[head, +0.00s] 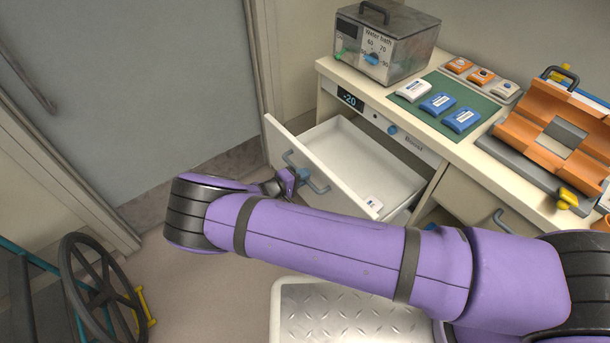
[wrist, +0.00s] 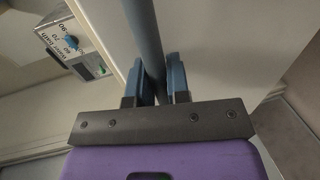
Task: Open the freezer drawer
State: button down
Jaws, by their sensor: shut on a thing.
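The freezer drawer (head: 355,160) is pulled well out of the bench under the display that reads -20. A small white packet with a label (head: 373,203) lies inside it near the front right; the rest of the visible floor is bare. The drawer's grey bar handle (head: 305,173) runs along its front. My gripper (head: 284,183) is at the left part of this handle, partly hidden by my arm. In the wrist view my gripper's two blue fingers (wrist: 157,80) are shut on the handle bar (wrist: 144,35), one on each side.
A water bath (head: 385,45) stands on the bench. A green mat (head: 450,105) holds white and blue packs. An orange opened case (head: 560,130) is at the right. A dark wheel (head: 100,285) stands at lower left. Floor is clear left of the drawer.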

jog(key=c, duration=1.1)
grip_release()
jog(key=v, duration=1)
jog(key=shift+s+a, duration=0.2)
jog(key=shift+a, duration=0.1)
